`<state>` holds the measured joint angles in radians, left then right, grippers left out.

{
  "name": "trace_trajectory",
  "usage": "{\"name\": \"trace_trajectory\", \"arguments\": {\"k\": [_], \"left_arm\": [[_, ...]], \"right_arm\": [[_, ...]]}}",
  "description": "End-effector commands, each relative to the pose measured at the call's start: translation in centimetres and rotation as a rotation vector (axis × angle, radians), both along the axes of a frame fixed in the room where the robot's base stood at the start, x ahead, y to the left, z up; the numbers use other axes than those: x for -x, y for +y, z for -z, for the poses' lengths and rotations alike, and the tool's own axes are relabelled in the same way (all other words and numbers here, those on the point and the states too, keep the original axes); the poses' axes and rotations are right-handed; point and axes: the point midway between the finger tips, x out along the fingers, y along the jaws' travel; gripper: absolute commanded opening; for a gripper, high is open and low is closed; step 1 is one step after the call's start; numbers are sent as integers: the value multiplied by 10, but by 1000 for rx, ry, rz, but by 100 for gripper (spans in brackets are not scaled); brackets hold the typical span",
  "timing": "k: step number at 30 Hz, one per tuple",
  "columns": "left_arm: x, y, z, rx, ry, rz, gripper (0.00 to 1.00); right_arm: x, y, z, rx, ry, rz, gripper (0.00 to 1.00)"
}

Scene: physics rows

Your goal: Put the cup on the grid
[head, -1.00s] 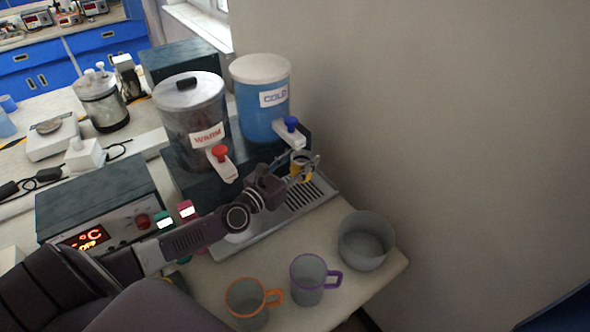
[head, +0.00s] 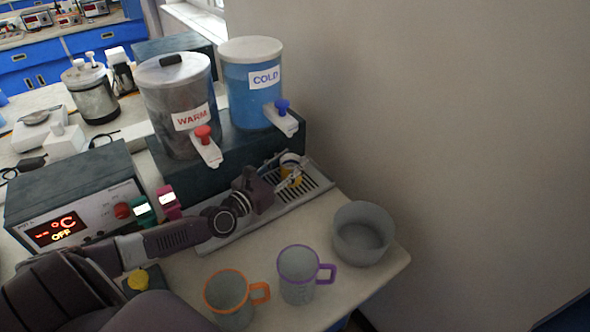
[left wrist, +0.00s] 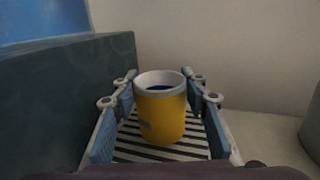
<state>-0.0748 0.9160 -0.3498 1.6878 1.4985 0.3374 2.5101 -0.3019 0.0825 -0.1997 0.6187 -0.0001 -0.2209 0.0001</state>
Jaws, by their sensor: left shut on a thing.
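The cup is yellow with a white rim; it stands upright between my fingers in the left wrist view (left wrist: 162,112), with something dark blue inside. The cup also shows small in the head view (head: 291,167), partly hidden by my gripper. My left gripper (head: 288,180) is shut on the cup, one finger on each side. The grid (head: 316,186) is a dark slatted grate in a metal tray below the cold tap. Its slats show under the cup in the left wrist view (left wrist: 135,153). I cannot tell whether the cup's base touches them. My right gripper is out of view.
The WARM tank (head: 180,110) and COLD tank (head: 252,85) stand on a dark block behind the grid. An orange-rimmed mug (head: 228,297), a purple-rimmed mug (head: 297,277) and a grey bowl (head: 362,237) stand in front. A temperature box (head: 80,205) is at left.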

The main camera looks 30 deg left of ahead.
Motion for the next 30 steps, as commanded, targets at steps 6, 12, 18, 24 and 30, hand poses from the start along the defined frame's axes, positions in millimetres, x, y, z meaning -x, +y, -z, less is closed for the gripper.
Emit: {"name": "trace_trajectory", "arguments": {"k": [6,12,18,24,30], "left_arm": [[0,0,-1,0,-1,0,13],[0,0,2,0,-1,0,46],[0,0,2,0,-1,0,58],[0,0,1,0,-1,0,58],[12,2,2,0,3,0,58]], "right_arm": [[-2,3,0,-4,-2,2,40],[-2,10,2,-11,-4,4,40],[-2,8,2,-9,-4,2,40],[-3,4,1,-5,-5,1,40],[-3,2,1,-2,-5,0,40]]}}
